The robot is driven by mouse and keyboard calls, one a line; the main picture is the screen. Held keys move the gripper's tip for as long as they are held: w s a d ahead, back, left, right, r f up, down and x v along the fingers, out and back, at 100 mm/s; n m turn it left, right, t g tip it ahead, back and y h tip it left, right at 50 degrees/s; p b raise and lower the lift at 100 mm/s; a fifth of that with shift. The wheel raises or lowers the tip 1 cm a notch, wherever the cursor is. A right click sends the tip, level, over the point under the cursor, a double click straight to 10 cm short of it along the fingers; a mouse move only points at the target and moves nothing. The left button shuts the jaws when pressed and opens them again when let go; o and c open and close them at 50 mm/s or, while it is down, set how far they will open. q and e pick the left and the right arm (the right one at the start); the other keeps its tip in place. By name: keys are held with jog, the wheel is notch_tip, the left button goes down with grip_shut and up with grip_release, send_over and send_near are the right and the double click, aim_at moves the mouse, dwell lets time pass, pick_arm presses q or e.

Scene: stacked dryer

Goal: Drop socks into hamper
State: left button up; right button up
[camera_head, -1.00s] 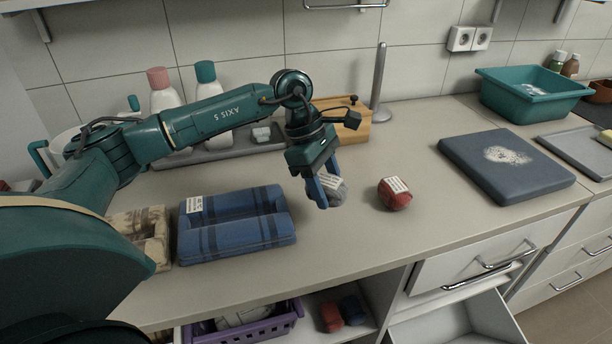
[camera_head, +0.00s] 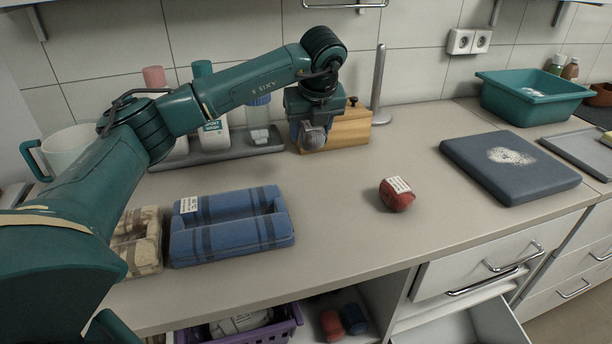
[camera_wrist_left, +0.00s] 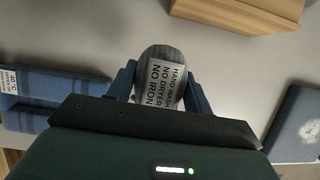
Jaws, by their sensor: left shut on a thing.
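My left gripper (camera_head: 311,134) is shut on a grey rolled sock bundle (camera_head: 314,140) and holds it up above the counter, in front of a wooden box. In the left wrist view the grey bundle (camera_wrist_left: 158,62) sits between the two blue fingers, with a white care label reading hand wash, no dryer, no iron. A red sock bundle (camera_head: 396,195) with a white label lies on the counter to the right. A purple basket (camera_head: 287,326), perhaps the hamper, stands below the counter at the bottom edge, partly cut off, with pale cloth in it. My right gripper is out of view.
Folded blue cloth (camera_head: 232,228) and beige cloth (camera_head: 145,252) lie at the left front. A wooden box (camera_head: 345,128), a metal post (camera_head: 378,88) and bottles stand behind. Red and blue bundles (camera_head: 353,319) lie beside the basket. A drawer (camera_head: 480,262) is below.

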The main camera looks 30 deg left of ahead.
pick_arm(q)
notch_tip(320, 180, down, 10)
jog(key=shift+a+r+p, duration=0.1)
jog(key=shift+p, duration=0.4)
jog(key=shift+f, duration=0.2)
jog(key=o, duration=1)
